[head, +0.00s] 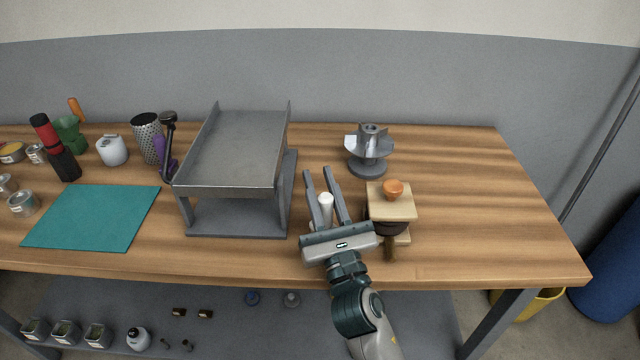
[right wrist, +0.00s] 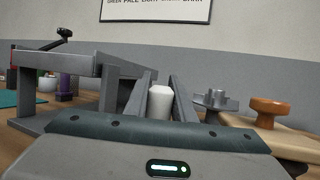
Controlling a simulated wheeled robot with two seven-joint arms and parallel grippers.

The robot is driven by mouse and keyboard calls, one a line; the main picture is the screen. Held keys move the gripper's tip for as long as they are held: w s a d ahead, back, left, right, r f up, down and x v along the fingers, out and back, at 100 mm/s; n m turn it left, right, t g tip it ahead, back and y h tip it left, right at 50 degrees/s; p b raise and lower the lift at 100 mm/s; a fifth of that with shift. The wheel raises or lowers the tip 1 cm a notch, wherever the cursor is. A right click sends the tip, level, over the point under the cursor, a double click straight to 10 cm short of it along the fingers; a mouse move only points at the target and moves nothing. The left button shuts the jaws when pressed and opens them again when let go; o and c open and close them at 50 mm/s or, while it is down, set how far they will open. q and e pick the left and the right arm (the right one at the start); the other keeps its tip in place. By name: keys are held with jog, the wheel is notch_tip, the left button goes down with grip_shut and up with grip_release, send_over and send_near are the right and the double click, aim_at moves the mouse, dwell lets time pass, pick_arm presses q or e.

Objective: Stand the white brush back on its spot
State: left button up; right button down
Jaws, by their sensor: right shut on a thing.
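The white brush (head: 325,204) shows only as a plain white, rounded upright end between the fingers of my right gripper (head: 317,171). In the right wrist view the white brush (right wrist: 160,104) stands between the two grey fingers of the right gripper (right wrist: 159,80), which is shut on it. Its lower part is hidden by the gripper, and I cannot tell whether it touches the table. The gripper is over the wooden table (head: 470,220), right of the grey tray stand. I cannot make out a marked spot for the brush. My left gripper is not in view.
The grey tray stand (head: 235,150) is close on the left. A wooden block with an orange knob (head: 393,188) is close on the right, with a grey finned metal part (head: 370,140) behind. A teal mat (head: 95,218) lies far left. The table's right end is clear.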

aim_at(328, 211)
jog(key=shift+f, duration=0.1)
jog(key=c, duration=1.5)
grip_release()
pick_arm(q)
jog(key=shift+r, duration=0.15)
pick_arm(e)
jog(key=shift+s+d, duration=0.1)
jog(key=shift+s, duration=0.15)
jog(key=b+v, duration=0.2)
jog(key=v, duration=0.8)
jog(key=shift+s+f, duration=0.1)
jog(key=shift+f, duration=0.05)
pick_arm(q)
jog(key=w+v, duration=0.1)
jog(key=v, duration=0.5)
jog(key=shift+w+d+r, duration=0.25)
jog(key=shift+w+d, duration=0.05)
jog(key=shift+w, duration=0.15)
pick_arm(e)
jog(key=shift+s+d+f, duration=0.1)
jog(key=shift+s+d, duration=0.1)
jog(key=shift+s, duration=0.35)
